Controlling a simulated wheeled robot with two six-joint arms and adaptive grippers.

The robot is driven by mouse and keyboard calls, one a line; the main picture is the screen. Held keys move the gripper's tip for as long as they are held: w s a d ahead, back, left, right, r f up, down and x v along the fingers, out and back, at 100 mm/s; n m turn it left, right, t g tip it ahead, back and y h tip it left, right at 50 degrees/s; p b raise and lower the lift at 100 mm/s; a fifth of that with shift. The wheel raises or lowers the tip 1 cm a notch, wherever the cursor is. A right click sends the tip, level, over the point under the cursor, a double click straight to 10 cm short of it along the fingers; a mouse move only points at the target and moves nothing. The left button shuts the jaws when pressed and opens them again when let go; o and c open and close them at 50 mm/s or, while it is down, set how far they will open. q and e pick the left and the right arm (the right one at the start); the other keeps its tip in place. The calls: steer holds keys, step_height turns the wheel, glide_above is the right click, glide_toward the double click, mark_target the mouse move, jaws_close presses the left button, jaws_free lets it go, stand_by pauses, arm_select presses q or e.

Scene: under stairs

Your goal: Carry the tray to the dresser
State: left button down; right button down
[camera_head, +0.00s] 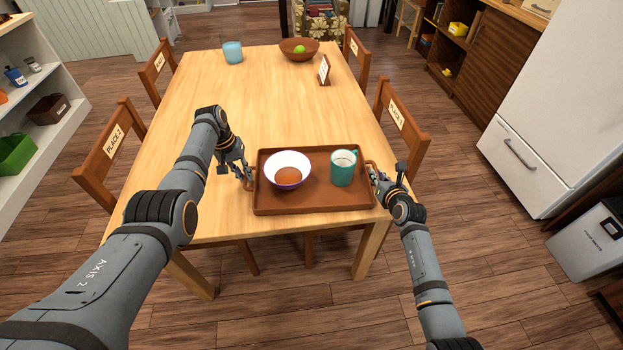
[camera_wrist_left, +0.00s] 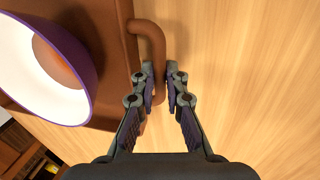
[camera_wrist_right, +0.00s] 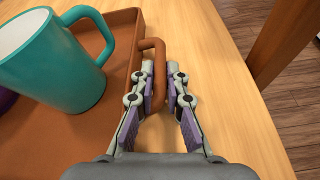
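The brown tray (camera_head: 313,205) is level at the near edge of the wooden table; any gap beneath it cannot be told. On it are a white bowl with a purple outside (camera_head: 273,183), holding a round orange-brown thing (camera_head: 289,175), and a teal mug (camera_head: 342,174). My left gripper (camera_head: 248,184) is shut on the tray's left handle (camera_wrist_left: 153,32), fingers on both sides of the bar. My right gripper (camera_head: 372,170) is shut on the right handle (camera_wrist_right: 153,43) in the same way. No dresser is clearly identifiable in these views.
The table (camera_head: 220,115) bears a blue cup (camera_head: 232,52), a wooden bowl with a green fruit (camera_head: 299,55) and a small sign (camera_head: 324,70). Chairs (camera_head: 113,145) stand at its sides. White shelves (camera_head: 60,100) are left; a white fridge (camera_head: 555,95) and wooden cabinet (camera_head: 487,55) are right.

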arm_select(q)
steer(key=shift+w+r, duration=0.1)
steer(key=shift+r, duration=0.1)
arm_select(e)
steer(key=shift+w+r, duration=0.1)
steer(key=shift+r, duration=0.15)
